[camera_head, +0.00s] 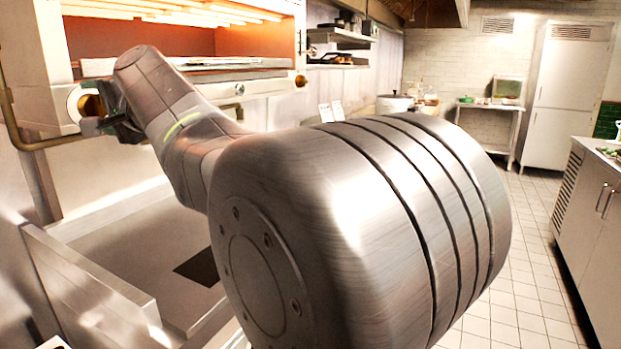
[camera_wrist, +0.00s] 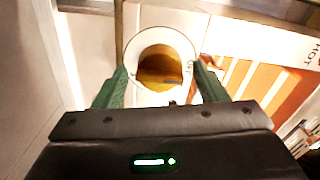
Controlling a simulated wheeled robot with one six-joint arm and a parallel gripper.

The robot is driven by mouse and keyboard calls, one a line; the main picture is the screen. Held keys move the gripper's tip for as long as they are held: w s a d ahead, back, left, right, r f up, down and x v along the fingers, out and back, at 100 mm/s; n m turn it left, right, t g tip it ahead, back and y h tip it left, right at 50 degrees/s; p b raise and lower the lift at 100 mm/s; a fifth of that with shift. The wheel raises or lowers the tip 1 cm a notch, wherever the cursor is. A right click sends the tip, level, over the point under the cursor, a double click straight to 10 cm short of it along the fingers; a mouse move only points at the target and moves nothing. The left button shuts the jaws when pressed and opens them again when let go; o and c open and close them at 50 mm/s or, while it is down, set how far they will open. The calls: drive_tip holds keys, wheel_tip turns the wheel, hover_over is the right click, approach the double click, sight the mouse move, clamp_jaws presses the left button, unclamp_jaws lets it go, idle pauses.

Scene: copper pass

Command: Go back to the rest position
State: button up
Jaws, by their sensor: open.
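My gripper (camera_head: 92,125) is at the left in the head view, at the front of the heated copper-lit unit (camera_head: 48,60). In the wrist view my gripper (camera_wrist: 162,82) shows two green fingers spread apart with nothing held. A round brass knob (camera_wrist: 158,68) in a pale ring appears between the fingertips. The gap between knob and fingers cannot be told. The knob (camera_head: 91,104) also shows in the head view, partly hidden behind my gripper. My arm stretches out from the middle of the head view towards the unit.
A steel counter with a raised edge (camera_head: 85,275) lies below my arm. A second brass knob (camera_head: 300,81) is further right on the unit. A pot (camera_head: 394,104) stands beyond my arm. A steel cabinet (camera_head: 592,215) is at the right; the tiled floor (camera_head: 525,290) beside it is clear.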

drive_tip(key=m+p, duration=0.6)
drive_tip(key=m, duration=0.1)
drive_tip(key=shift+r, duration=0.15)
drive_tip(key=shift+f+m+p, duration=0.25)
drive_tip(key=shift+m+p, duration=0.75)
drive_tip(key=shift+m, duration=0.8)
